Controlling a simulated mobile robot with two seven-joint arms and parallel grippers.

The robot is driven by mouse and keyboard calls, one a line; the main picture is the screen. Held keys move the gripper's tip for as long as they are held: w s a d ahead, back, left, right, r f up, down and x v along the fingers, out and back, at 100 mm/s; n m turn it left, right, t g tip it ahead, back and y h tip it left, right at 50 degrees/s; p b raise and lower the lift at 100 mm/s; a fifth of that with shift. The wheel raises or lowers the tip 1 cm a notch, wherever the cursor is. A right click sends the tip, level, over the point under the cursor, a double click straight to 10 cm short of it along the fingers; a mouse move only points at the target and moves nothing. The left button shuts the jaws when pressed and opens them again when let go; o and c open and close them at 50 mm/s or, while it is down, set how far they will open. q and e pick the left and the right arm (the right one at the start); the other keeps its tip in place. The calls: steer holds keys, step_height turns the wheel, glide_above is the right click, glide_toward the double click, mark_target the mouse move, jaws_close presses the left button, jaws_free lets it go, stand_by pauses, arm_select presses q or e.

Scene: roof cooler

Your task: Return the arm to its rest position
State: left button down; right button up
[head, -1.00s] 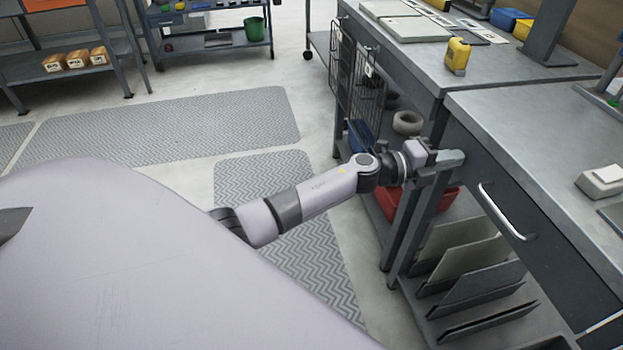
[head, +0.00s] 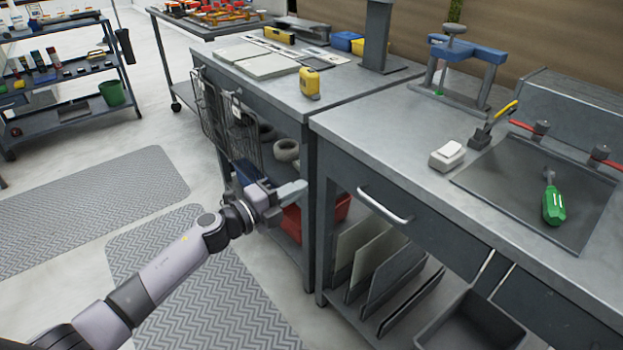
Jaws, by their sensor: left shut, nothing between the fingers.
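My left arm (head: 165,272) comes in from the lower left and reaches toward the workbench. Its gripper (head: 290,192) is shut and empty, in front of the gap where the two bench sections meet. It looks apart from the drawer front, though the exact distance is hard to tell. My right arm and gripper are not in view.
A drawer handle (head: 384,206) juts out. Grey mats (head: 80,210) lie on open floor at left.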

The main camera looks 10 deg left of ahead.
arm_select(q)
steer(key=s+a+f+n+g+y, duration=0.1)
steer(key=s+f+n+y, duration=0.3)
steer(key=s+n, duration=0.45)
steer(key=s+a+f+n+g+y, duration=0.1)
steer(key=s+f+n+y, duration=0.1)
steer(key=s+f+n, duration=0.65)
steer(key=s+f+n+g+y, duration=0.1)
steer(key=s+f+n+y, duration=0.15)
steer(key=s+n, duration=0.6)
steer(key=s+a+r+m+p, duration=0.1)
steer(key=s+r+p, duration=0.4)
steer(key=r+p, duration=0.5)
steer(key=m+p, duration=0.1)
steer(key=p, duration=0.3)
steer(key=shift+a+r+g, duration=0.2)
steer(key=shift+a+g, duration=0.05)
steer(key=shift+g, duration=0.15)
